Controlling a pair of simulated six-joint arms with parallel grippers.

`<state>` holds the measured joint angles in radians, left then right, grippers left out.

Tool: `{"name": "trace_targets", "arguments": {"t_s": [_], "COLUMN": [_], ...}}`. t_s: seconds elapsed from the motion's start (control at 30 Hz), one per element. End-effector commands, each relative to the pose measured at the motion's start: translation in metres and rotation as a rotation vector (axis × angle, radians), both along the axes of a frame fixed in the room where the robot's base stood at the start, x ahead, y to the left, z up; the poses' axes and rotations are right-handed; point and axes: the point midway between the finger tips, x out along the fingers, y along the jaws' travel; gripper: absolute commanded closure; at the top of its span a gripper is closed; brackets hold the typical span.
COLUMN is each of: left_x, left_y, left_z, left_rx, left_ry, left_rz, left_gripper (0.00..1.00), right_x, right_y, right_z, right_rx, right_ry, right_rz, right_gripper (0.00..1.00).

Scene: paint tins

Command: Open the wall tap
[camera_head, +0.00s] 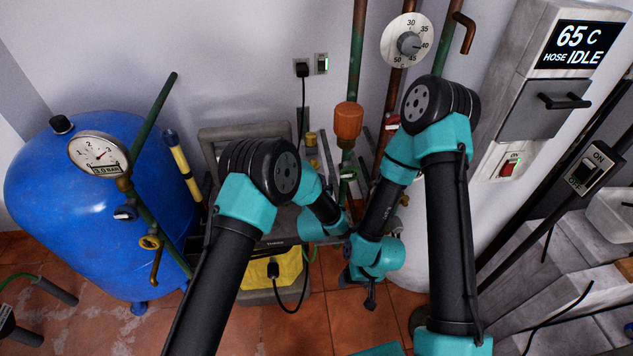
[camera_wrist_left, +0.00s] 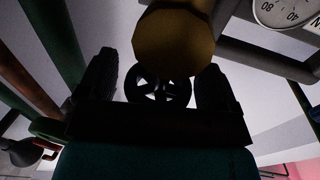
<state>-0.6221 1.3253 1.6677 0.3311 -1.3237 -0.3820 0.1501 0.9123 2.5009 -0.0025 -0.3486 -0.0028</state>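In the left wrist view a dark spoked handwheel (camera_wrist_left: 158,88), which looks like the tap's, shows between the two fingers of my left gripper (camera_wrist_left: 155,85). The fingers stand wide apart. I cannot tell whether they touch the wheel. A brass-coloured round body (camera_wrist_left: 172,42) covers the wheel's upper edge. In the head view my left arm's teal wrist (camera_head: 322,224) is low by the wall pipes, and its fingers and the handwheel cannot be made out there. My right gripper (camera_head: 370,297) points down over the tiled floor, its fingers too small and dark to read.
A green pipe (camera_head: 358,45) with an orange-brown fitting (camera_head: 348,122) runs down the wall. A blue tank (camera_head: 60,190) with a gauge (camera_head: 98,153) stands left. A yellow box (camera_head: 275,272) sits on the floor. A white panel (camera_head: 545,75) reads 65 C, HOSE IDLE.

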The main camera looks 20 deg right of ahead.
Motion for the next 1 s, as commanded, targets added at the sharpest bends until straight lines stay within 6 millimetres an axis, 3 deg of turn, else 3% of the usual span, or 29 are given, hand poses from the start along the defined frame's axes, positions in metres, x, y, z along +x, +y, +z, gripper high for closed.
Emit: {"name": "trace_targets", "arguments": {"t_s": [0.57, 1.0], "left_x": [0.0000, 0.0005], "left_y": [0.0001, 0.0007], "left_z": [-0.0003, -0.0003], "left_rx": [0.000, 0.001], "left_ry": [0.000, 0.001], "left_rz": [-0.014, -0.202], "left_gripper": [0.10, 0.10], "right_x": [0.0000, 0.0000], "right_y": [0.0000, 0.0000], "right_z": [0.0000, 0.0000], "right_rx": [0.000, 0.000], "right_ry": [0.000, 0.000], "right_rz": [0.000, 0.000], "right_gripper": [0.24, 0.24]}}
